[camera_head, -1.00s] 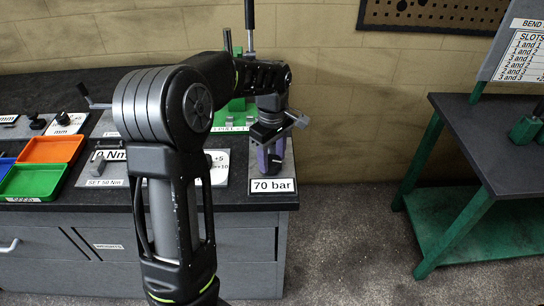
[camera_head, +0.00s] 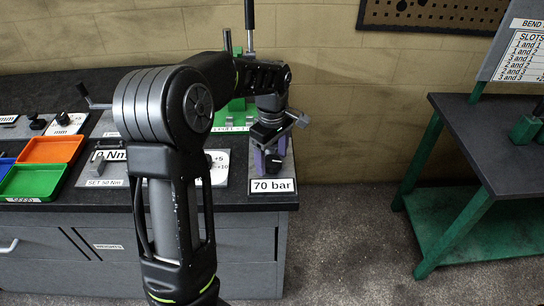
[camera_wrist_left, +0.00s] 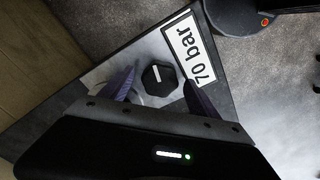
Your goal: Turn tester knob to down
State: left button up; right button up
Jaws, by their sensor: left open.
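The tester knob (camera_wrist_left: 158,78) is a small black knob with a white pointer line, on a grey plate beside the "70 bar" label, in the left wrist view. My left gripper (camera_wrist_left: 159,83) has its two purple fingers apart, one on each side of the knob, with a visible gap to it. In the head view my left gripper (camera_head: 270,158) points down over the bench's right front corner, behind the "70 bar" label (camera_head: 272,186). There the gripper mostly hides the knob. My right gripper is not in view.
My left forearm covers the middle of the bench (camera_head: 235,199). A green-legged table (camera_head: 500,140) stands at right, with open floor between.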

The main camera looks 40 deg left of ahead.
aim_at(272, 160)
pick_arm(q)
notch_tip(272, 160, up, 8)
jog(key=shift+f+b, duration=0.1)
jog(key=shift+b, duration=0.35)
dwell(0.3)
jog(key=m+p, duration=0.1)
jog(key=m, duration=0.2)
jog(key=shift+s, duration=0.1)
jog(key=m+p, duration=0.1)
jog(key=m, duration=0.4)
jog(key=shift+a+p, duration=0.1)
jog(key=shift+p, duration=0.2)
jog(key=m+p, duration=0.1)
jog(key=m, duration=0.4)
jog(key=shift+m, duration=0.3)
jog(key=m+p, duration=0.1)
jog(key=m, duration=0.3)
jog(key=shift+m, duration=0.3)
